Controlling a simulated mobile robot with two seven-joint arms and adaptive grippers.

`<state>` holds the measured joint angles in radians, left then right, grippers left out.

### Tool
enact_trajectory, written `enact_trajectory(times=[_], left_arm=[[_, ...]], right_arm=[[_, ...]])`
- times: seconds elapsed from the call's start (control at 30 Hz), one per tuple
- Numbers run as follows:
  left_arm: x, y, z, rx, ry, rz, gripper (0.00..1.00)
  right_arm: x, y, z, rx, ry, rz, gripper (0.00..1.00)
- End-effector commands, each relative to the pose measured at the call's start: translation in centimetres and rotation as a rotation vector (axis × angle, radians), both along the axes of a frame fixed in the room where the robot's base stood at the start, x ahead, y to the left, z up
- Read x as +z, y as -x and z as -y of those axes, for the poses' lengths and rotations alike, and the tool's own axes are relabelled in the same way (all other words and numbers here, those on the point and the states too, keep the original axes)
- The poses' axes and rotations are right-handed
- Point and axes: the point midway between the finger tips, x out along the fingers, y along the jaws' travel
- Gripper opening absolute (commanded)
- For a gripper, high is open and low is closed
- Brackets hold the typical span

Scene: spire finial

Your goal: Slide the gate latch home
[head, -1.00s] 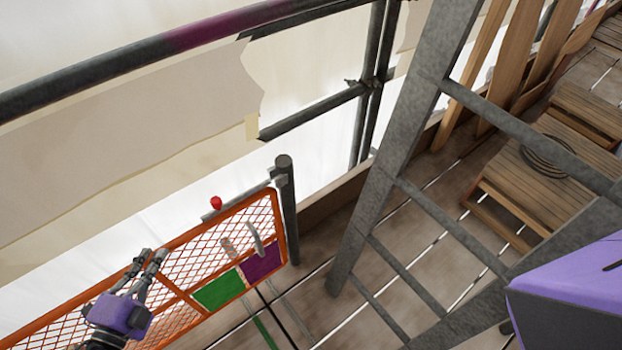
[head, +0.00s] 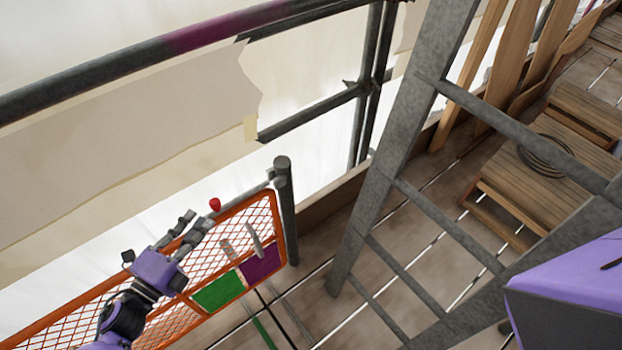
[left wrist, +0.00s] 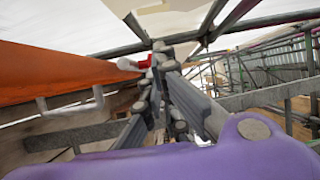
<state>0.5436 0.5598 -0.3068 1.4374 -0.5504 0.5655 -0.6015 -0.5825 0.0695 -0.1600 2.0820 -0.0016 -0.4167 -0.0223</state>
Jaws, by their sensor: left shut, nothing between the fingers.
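The orange mesh gate (head: 280,222) stands at lower left in the head view, with a green and a purple panel on it. A grey latch bar (head: 245,193) runs along its top towards a bracket at the round post (head: 287,205). A red knob (head: 215,204) sits on the bar. My left gripper (head: 198,220) is shut and empty, its fingertips close to the knob on its left side. In the left wrist view the red knob (left wrist: 145,62) shows just beyond the fingertips (left wrist: 160,58); I cannot tell whether they touch. My right gripper is not in view.
A grey ladder (head: 385,165) leans to the right of the gate. A scaffold rail (head: 130,62) with a hanging sheet (head: 130,130) runs above and behind. A wooden step (head: 510,165) with a coil (head: 546,156) stands at right.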

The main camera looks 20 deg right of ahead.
Motion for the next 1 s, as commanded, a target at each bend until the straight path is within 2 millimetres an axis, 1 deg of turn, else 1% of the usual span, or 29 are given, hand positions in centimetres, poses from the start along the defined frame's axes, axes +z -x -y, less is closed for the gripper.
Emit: enact_trajectory(times=[0.03,0.2,0.67,0.77,0.9,1.0], left_arm=[[0.1,-0.5,0.6,0.0,0.001,0.001,0.0],[0.0,-1.4,1.7,-0.001,0.0,0.0,0.0],[0.0,-1.7,2.1,0.0,0.001,0.0,0.0],[0.0,-2.0,3.3,0.0,0.003,0.0,0.0],[0.0,-2.6,5.4,0.0,0.003,-0.001,0.0],[0.0,-2.7,5.9,0.0,0.001,0.0,0.0]], right_arm=[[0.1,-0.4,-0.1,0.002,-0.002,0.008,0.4],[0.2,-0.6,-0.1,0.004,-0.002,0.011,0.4],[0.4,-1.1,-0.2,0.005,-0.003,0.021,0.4],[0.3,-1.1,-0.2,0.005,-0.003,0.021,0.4],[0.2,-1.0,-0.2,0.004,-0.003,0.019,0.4],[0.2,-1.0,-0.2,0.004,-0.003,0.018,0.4]])
